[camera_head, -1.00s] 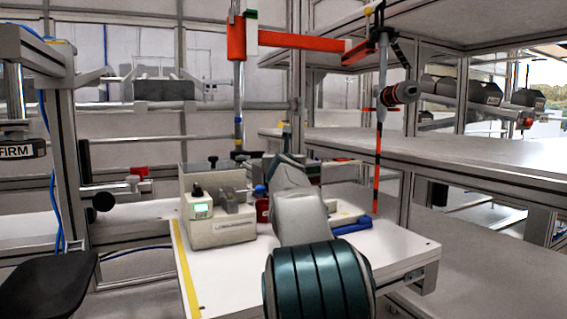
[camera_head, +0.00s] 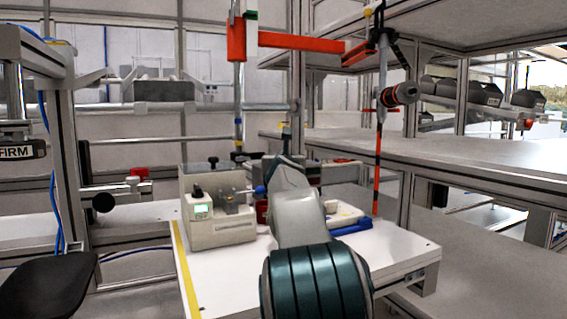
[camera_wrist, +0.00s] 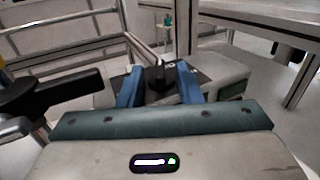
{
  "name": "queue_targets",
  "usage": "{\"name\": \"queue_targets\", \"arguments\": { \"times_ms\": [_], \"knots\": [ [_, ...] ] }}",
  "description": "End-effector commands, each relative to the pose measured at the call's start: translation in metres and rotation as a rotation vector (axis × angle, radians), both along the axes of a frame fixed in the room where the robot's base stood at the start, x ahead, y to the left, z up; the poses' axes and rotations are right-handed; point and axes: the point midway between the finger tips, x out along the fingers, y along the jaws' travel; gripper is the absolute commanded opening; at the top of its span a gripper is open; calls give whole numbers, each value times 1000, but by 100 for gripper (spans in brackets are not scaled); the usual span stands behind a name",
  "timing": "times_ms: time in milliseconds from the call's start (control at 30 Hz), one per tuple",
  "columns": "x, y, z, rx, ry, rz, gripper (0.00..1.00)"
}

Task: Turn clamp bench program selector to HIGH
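In the wrist view a black upright knob (camera_wrist: 158,77) stands on a dark panel (camera_wrist: 205,77) with small pale marks. I cannot read the marks or the knob's setting. My gripper (camera_wrist: 158,86) has its two blue fingers on either side of the knob, with a visible gap between them. Whether a finger touches the knob is unclear. In the head view a beige bench unit (camera_head: 222,232) with a small green display stands on the white table. A blue fingertip of my gripper (camera_head: 258,190) shows at its right side; my arm hides the rest.
A black handle (camera_wrist: 50,100) lies left of my fingers in the wrist view. A blue item (camera_head: 352,227) lies on the white table (camera_head: 235,275) right of my arm. An orange post and arm (camera_head: 300,41) stand behind. Grey shelves (camera_head: 450,160) are on the right.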

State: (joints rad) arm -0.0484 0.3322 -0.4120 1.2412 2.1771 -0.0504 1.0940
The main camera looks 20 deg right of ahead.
Motion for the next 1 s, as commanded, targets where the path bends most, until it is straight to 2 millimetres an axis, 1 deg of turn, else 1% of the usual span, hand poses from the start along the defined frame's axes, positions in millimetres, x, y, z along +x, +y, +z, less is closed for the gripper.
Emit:
{"name": "queue_targets", "arguments": {
  "times_ms": [267,433,1000],
  "knots": [
    [-12,8,0,-4,2,3,32],
    [-22,10,0,1,0,1,32],
    [-48,21,0,0,0,3,32]
  ]
}}
